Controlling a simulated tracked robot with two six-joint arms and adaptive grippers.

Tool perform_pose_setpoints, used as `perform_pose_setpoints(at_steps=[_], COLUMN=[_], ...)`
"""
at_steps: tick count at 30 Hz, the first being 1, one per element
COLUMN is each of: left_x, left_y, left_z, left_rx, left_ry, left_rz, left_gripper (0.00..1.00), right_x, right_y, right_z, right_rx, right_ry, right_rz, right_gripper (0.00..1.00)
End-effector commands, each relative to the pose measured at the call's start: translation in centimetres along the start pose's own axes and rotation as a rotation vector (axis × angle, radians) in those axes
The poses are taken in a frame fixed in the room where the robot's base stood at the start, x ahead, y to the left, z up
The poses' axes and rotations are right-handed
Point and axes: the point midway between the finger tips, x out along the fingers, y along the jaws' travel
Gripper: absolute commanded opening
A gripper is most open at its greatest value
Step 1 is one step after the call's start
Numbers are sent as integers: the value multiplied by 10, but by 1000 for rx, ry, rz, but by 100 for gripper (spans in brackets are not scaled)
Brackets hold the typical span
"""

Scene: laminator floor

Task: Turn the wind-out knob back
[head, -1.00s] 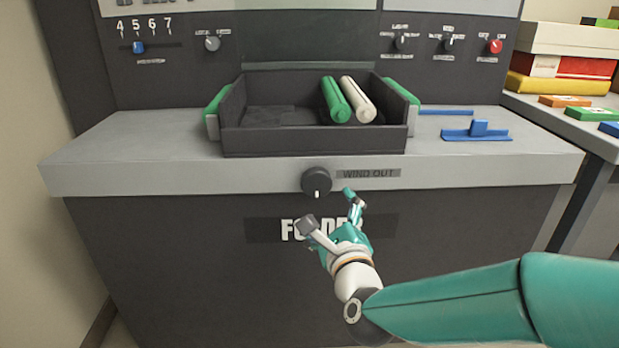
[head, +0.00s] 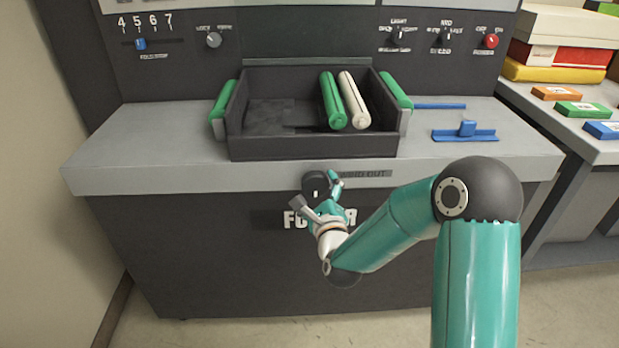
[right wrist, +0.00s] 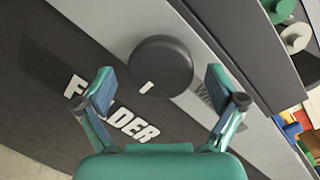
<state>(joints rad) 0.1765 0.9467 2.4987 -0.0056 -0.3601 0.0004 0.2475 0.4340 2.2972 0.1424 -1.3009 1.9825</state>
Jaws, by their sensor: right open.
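The wind-out knob (head: 315,183) is a round dark knob with a white pointer mark, on the light front edge of the folder machine beside the "WIND OUT" label (head: 364,174). In the head view its mark points down. In the right wrist view the knob (right wrist: 160,66) sits ahead of the fingertips, between the lines of the two fingers. My right gripper (head: 318,190) is open, with its fingers just below and in front of the knob; it also shows in the right wrist view (right wrist: 160,88). I cannot tell whether a finger touches the knob. My left gripper is not in view.
A dark tray (head: 312,146) with a green roll (head: 332,101) and a cream roll (head: 354,101) stands on the ledge above the knob. A blue guide (head: 465,134) lies to its right. A side table (head: 545,98) with boxes is at the right.

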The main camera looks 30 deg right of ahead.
Motion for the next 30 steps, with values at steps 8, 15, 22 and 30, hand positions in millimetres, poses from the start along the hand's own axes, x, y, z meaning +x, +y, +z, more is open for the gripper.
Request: perform_pose_setpoints(at_steps=[8, 15, 22, 30], left_x=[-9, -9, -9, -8], left_y=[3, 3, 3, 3], left_z=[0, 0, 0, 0], left_rx=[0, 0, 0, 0], left_ry=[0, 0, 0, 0], left_rz=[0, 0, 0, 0], left_gripper=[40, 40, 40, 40], right_x=[18, 18, 18, 15], right_y=[0, 1, 1, 8], right_z=[0, 0, 0, 4], right_rx=[0, -1, -1, -6], right_ry=[-1, -1, -1, -1], right_rz=[1, 1, 1, 11], right_gripper=[94, 93, 54, 35])
